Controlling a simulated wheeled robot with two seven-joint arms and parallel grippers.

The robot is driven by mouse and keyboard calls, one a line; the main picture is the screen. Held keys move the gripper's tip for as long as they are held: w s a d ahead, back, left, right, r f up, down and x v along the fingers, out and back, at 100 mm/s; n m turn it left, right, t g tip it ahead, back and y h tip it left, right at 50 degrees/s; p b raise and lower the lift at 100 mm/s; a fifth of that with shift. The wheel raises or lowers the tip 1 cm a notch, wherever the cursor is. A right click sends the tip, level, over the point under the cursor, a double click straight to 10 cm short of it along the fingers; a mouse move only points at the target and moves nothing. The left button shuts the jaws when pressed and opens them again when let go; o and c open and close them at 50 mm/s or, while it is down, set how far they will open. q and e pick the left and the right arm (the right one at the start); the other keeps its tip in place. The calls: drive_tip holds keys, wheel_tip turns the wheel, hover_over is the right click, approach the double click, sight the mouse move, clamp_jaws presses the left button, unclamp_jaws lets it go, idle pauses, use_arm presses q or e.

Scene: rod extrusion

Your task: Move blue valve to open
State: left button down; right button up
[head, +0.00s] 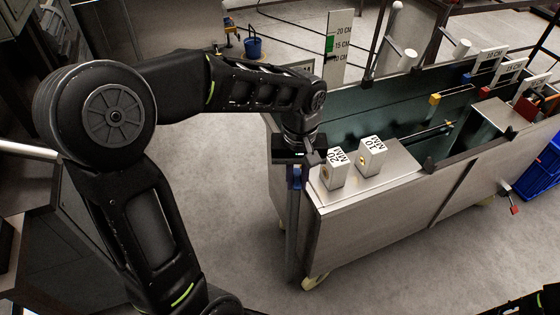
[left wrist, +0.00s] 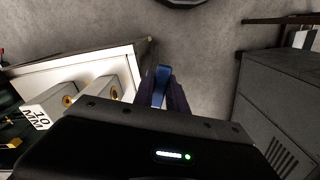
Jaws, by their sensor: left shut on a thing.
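The blue valve (left wrist: 161,84) shows in the left wrist view as a narrow blue handle between the dark fingers of my left gripper (left wrist: 164,92). The gripper is shut on it, and the fingers hide part of the handle. In the head view my left gripper (head: 297,172) points down at the near left corner of the steel tank, above a grey upright pipe (head: 291,225). The valve is mostly hidden there by the gripper, so I cannot tell its exact angle.
The steel tank (head: 380,206) stands right of the gripper. Two blocks, marked 20 MM (head: 335,172) and 10 MM (head: 372,157), sit on its near end close to my gripper. A blue crate (head: 540,172) is at the far right. Grey floor lies clear in front.

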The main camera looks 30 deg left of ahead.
use_arm(q)
drive_tip(key=shift+w+d+n, duration=0.1)
drive_tip(key=shift+w+n, duration=0.05)
drive_tip(key=shift+n, duration=0.15)
drive_tip(key=shift+w+d+n, duration=0.3)
drive_tip(key=shift+d+n, duration=0.1)
drive_tip(key=shift+n, duration=0.5)
drive_tip(key=shift+w+b, duration=0.1)
drive_tip(key=shift+b, duration=0.2)
drive_tip(key=shift+w+d+n, duration=0.25)
drive_tip(key=shift+d+n, duration=0.05)
drive_tip(key=shift+n, duration=0.4)
drive_tip(key=c, duration=1.3)
unclamp_jaws()
drive_tip(key=shift+o, duration=0.2)
wheel_tip(320, 180, up, 8)
